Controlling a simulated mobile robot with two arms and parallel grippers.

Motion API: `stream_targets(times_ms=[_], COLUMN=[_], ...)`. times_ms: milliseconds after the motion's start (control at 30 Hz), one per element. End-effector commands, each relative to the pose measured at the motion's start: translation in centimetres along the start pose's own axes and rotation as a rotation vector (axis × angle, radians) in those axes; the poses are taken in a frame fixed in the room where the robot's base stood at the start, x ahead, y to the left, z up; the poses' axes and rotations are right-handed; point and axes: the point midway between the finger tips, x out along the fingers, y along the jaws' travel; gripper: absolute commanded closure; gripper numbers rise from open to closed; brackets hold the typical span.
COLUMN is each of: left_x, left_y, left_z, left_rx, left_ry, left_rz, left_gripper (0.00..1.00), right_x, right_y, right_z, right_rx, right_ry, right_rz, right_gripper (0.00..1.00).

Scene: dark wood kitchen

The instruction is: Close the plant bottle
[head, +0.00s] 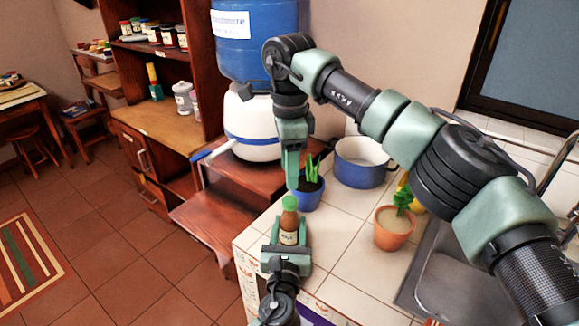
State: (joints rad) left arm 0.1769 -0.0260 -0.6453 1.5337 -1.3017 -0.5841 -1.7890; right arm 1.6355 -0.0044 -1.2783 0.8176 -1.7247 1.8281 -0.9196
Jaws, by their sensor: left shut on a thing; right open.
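The plant bottle (289,226) is brown with a pale label and stands upright near the left edge of the tiled counter. A green cap (290,202) sits at the top of its neck; I cannot tell how tightly it is seated. My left gripper (288,241), the lower one, is shut around the bottle's lower body, hiding its base. My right gripper (292,184) points down from above and is open, with its fingertips just over the cap. I cannot tell whether they touch the cap.
A blue pot with a green plant (310,194) stands close behind the bottle. A blue and white water dispenser (250,125) stands behind.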

Motion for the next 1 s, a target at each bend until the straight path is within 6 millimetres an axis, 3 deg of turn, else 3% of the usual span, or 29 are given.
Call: stream_targets(times_ms=[267,700,1000], left_x=[0.0,0.0,0.0], left_y=[0.0,0.0,0.0], left_z=[0.0,0.0,0.0], left_rx=[0.0,0.0,0.0], left_ry=[0.0,0.0,0.0], left_rz=[0.0,0.0,0.0], left_gripper=[1.0,1.0,1.0], right_x=[0.6,6.7,8.1], right_y=[0.0,0.0,0.0], right_z=[0.0,0.0,0.0], right_rx=[0.003,0.004,0.004], right_ry=[0.0,0.0,0.001], right_rz=[0.001,0.002,0.0], right_gripper=[0.5,0.5,0.5])
